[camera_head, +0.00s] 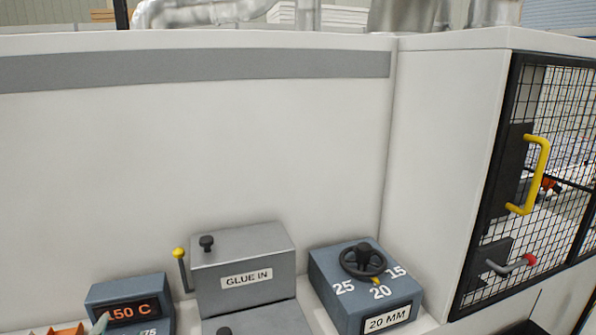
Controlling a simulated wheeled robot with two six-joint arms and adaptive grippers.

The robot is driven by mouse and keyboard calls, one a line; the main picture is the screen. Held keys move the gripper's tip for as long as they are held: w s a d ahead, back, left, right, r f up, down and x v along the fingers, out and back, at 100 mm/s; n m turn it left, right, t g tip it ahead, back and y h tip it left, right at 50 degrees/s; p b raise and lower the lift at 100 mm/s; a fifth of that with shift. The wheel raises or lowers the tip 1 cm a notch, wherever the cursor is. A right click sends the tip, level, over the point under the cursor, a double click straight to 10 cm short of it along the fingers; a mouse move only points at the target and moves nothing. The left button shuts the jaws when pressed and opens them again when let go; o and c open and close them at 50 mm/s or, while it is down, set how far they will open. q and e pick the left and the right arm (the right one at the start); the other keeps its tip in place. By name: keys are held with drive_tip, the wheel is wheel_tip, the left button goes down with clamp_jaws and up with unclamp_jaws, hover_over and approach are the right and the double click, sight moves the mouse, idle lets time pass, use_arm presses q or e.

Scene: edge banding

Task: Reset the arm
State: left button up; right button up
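Neither of my grippers nor my arms can be made out in the head view. The machine in front is a large white cabinet (200,140) with a grey stripe. At its lower middle is a grey box labelled "GLUE IN" (243,270), with a black knob on top. A yellow-tipped lever (181,268) stands at its left side. To the right is a blue-grey box (335,302) with a black handwheel (362,260); its yellow pointer is at 20 and its label reads "20 MM". A display (130,310) at lower left reads 150 C.
A black mesh door (540,180) with a yellow handle (530,174) is on the right. A red-tipped lever (512,264) is low on that door. An orange piece (65,329) is cut off at the bottom left. Silver ducts (215,12) run behind the cabinet top.

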use_arm(q)
drive_tip(key=s+d+f+n+g+h, duration=0.1)
drive_tip(key=s+f+n+g, duration=0.1)
drive_tip(key=s+f+g, duration=0.5)
drive_tip(key=s+f+n+g+h, duration=0.15)
drive_tip(key=s+f, duration=0.25)
drive_tip(key=f, duration=0.7)
drive_tip(key=s+d+f+g+h, duration=0.1)
drive_tip(key=s+d+f+g, duration=0.2)
drive_tip(key=s, duration=0.3)
drive_tip(key=s+d+f+g+h, duration=0.1)
drive_tip(key=s+d+f+g, duration=0.2)
drive_tip(key=s, duration=0.2)
wheel_tip(320, 180, down, 20)
drive_tip(key=s+a+n+g+b, duration=0.1)
drive_tip(key=a, duration=0.1)
drive_tip(key=s+f+g+b, duration=0.1)
drive_tip(key=s+f, duration=1.3)
drive_tip(key=shift+s+a+f, duration=0.2)
drive_tip(key=shift+a+f, duration=0.05)
drive_tip(key=shift+a, duration=0.15)
drive_tip(key=shift+n+g, duration=0.25)
drive_tip(key=shift+c, duration=0.6)
